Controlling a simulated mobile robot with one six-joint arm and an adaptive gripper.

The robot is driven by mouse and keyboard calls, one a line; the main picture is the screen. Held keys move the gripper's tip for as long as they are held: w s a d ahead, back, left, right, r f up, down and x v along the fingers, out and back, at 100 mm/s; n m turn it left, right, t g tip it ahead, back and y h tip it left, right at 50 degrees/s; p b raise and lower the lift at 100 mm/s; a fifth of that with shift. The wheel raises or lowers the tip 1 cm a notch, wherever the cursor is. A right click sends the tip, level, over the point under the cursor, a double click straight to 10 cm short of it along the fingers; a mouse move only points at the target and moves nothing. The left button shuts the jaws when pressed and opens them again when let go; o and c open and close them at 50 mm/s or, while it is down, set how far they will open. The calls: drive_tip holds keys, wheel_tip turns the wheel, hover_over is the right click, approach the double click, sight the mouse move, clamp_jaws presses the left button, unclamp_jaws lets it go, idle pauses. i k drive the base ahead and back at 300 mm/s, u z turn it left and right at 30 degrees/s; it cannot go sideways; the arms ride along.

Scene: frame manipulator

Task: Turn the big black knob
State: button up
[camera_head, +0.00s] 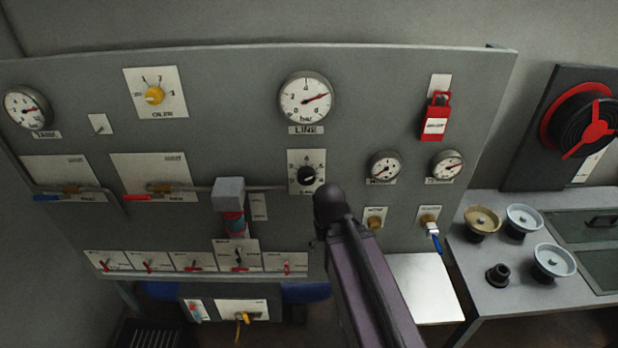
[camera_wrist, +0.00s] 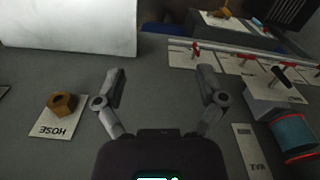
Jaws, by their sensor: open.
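The black knob (camera_head: 306,175) sits on a white plate with a numbered scale, below the LINE gauge on the grey panel. The end of my arm is just below and to the right of it in the head view, where my fingers are hidden. In the wrist view my gripper (camera_wrist: 160,88) is open, its two fingers spread wide with nothing between them. Bare grey panel shows behind the fingers. The knob does not show in the wrist view.
The LINE gauge (camera_head: 306,98) is above the knob. A filter with a grey top (camera_head: 229,190) juts out to its left. A brass HOSE fitting (camera_wrist: 62,103) and small red-lever valves (camera_wrist: 248,58) are nearby. A side bench (camera_head: 510,275) holds loose wheels.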

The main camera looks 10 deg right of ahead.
sight(306, 175)
drive_tip(key=u, duration=0.7)
drive_tip(key=k, duration=1)
drive_tip(key=z, duration=0.4)
drive_tip(key=i, duration=0.5)
drive_tip(key=z, duration=0.05)
